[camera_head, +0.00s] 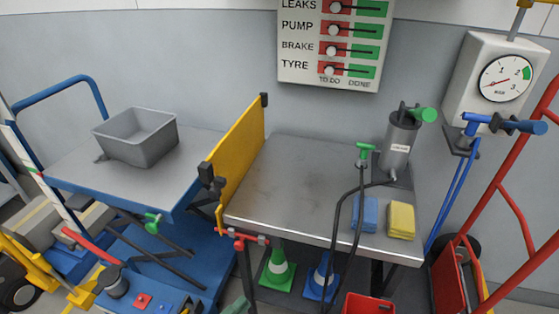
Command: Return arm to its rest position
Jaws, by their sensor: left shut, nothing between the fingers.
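My left gripper is low in the head view. It is shut with nothing between its fingers, and it is hard to make out among the equipment there. My right gripper does not show. No object is seen held. A grey bin (136,137) sits on the blue lift cart's top (75,165). A yellow flap (238,150) stands upright between that cart and the metal bench (285,180). A grey canister (399,145) with a green handle, a blue block (366,215) and a yellow block (401,221) stand on the bench.
A red lever (90,246) and a button box (158,302) are at the lower left. Black hoses (334,225) hang over the bench front. Green (278,267) and blue (320,278) cones and a red bin (368,304) are below. A red hand truck (510,205) stands right. The bench's left half is clear.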

